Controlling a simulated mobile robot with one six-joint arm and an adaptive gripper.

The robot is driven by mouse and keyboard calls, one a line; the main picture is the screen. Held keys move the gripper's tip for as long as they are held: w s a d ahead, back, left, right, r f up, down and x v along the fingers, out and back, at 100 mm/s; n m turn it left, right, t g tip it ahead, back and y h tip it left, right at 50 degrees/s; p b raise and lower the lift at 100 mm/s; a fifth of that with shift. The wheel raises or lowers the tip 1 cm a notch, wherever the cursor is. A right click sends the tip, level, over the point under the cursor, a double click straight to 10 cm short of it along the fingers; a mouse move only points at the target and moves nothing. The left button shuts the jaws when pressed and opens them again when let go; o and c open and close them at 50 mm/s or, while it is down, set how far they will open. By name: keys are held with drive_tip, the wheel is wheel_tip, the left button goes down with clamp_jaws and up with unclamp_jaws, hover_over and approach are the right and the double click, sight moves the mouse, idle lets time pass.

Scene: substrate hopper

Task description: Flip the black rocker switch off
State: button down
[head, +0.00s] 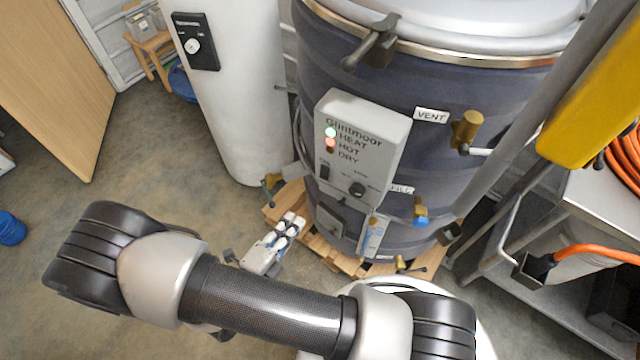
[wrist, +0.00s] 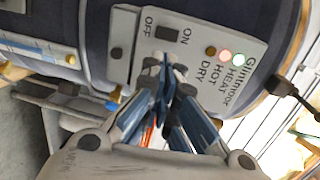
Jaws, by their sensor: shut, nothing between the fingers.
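The black rocker switch (head: 324,172) is on the lower left of the grey Glintmoor control box (head: 382,135), which is fixed to the dark blue vessel. In the wrist view the switch (wrist: 167,33) sits by the OFF and ON labels. I cannot tell which side of it is pressed. My gripper (head: 291,222) is below and left of the box in the head view, shut and empty. In the wrist view its fingertips (wrist: 165,72) are near the panel beside the switch; I see no contact with it.
A dark round knob (head: 357,189) is right of the switch. The HEAT and HOT lamps (head: 330,136) look lit. A brass vent fitting (head: 466,130) and taps stick out of the vessel (head: 440,82). A white column (head: 240,100) stands left; a wooden pallet (head: 290,196) lies below.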

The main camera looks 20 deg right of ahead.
sight(328, 178)
drive_tip(key=b+x, duration=0.3)
drive_tip(key=x, duration=0.9)
drive_tip(key=shift+w+d+f, duration=0.2)
drive_tip(key=shift+d, duration=0.15)
drive_tip(key=shift+w+d, duration=0.45)
